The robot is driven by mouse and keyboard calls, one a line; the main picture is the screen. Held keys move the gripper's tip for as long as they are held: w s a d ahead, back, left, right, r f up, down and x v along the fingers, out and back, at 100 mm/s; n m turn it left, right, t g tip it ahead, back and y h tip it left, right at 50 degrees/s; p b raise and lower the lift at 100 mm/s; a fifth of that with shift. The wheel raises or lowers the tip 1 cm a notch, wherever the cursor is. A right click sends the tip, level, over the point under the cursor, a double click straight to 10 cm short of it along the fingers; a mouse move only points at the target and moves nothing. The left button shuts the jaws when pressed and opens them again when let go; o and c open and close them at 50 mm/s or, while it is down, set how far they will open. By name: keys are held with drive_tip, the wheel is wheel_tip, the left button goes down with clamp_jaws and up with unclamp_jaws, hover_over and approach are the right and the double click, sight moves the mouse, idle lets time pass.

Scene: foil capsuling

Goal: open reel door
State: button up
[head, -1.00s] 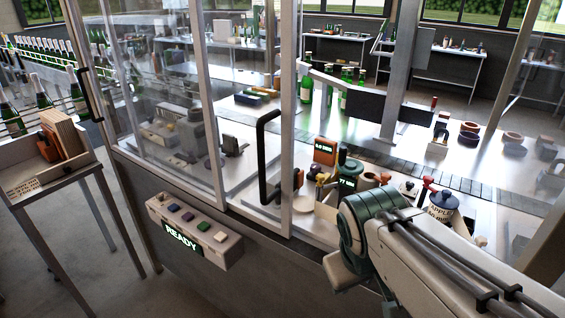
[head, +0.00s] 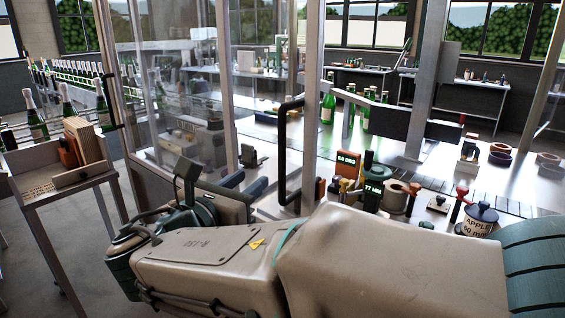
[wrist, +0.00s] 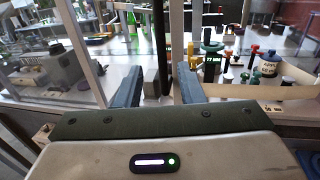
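A glazed door panel with a pale metal frame (head: 311,100) stands at the front of the machine. Its black bar handle (head: 282,150) is upright in the head view, and the panel looks closed. My gripper (head: 247,184) is left of the handle and lower in that view, apart from it as far as I can tell. In the wrist view my gripper (wrist: 156,88) has its two dark fingers spread, with nothing held between them.
A wooden tray table (head: 75,180) stands at the left. My forearm covers the machine's lower front.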

sight(280, 157)
drive_tip(key=p+x, duration=0.2)
drive_tip(key=x, duration=1.1)
drive_tip(key=shift+w+d, duration=0.15)
drive_tip(key=shift+w, duration=0.05)
clamp_jaws()
